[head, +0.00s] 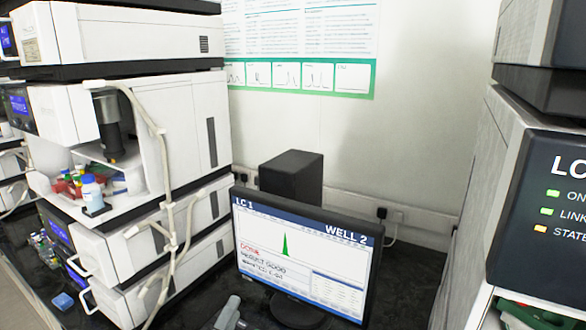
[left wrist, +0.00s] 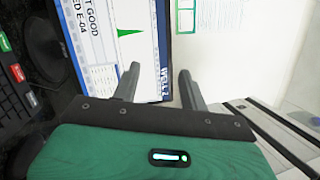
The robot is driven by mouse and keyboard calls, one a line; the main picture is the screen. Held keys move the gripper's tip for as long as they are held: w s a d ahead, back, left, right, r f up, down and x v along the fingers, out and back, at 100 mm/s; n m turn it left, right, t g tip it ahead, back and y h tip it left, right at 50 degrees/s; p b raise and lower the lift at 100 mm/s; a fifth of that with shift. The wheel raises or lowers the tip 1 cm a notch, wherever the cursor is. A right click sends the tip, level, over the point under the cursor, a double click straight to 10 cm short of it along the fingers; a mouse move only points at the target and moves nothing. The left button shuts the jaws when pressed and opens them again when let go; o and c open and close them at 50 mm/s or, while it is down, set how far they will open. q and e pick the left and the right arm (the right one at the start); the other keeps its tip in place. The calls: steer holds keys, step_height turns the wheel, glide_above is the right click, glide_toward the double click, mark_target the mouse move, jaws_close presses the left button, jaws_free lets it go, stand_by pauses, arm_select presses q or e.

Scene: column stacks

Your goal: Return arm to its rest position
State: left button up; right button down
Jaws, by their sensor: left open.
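My left gripper (left wrist: 158,85) shows clearly in the left wrist view. Its two dark grey fingers stand apart with nothing between them. Its green wrist housing (left wrist: 105,150) with a small lit strip fills the lower part of that view. The fingers point toward the monitor (left wrist: 112,45), with a gap whose size I cannot tell. In the head view a grey rounded piece (head: 229,313) shows at the bottom edge, left of the monitor's base; I cannot tell whether it is part of my gripper. My right gripper is in neither view.
The lit monitor (head: 305,258) stands on the dark bench between a white instrument stack (head: 180,120) on the left and a grey stack (head: 545,215) on the right. Hoses hang down the left stack. A black box (head: 292,175) stands behind. A keyboard (left wrist: 15,95) shows in the wrist view.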

arm_select(q)
steer(key=s+a+f+n+g+y, duration=0.3)
steer(key=s+a+f+n, duration=0.1)
steer(key=f+n, duration=0.25)
steer(key=s+a+f+n+g+y, duration=0.3)
steer(key=a+f+n+y, duration=0.1)
steer(key=f+n, duration=0.25)
steer(key=s+a+f+n+g, duration=0.1)
steer(key=s+f+n+g, duration=0.4)
steer(key=s, duration=0.5)
steer(key=s+a+f+n+g, duration=0.2)
steer(key=s+f+n+g, duration=0.3)
steer(key=s, duration=0.4)
step_height(320, 180, down, 31)
steer(key=s+m+g, duration=0.1)
steer(key=s+a+f+g+p, duration=0.1)
steer(key=s+a+f, duration=0.2)
steer(key=s+f, duration=1.5)
steer(key=shift+s+f+h, duration=0.3)
steer(key=shift+s, duration=0.25)
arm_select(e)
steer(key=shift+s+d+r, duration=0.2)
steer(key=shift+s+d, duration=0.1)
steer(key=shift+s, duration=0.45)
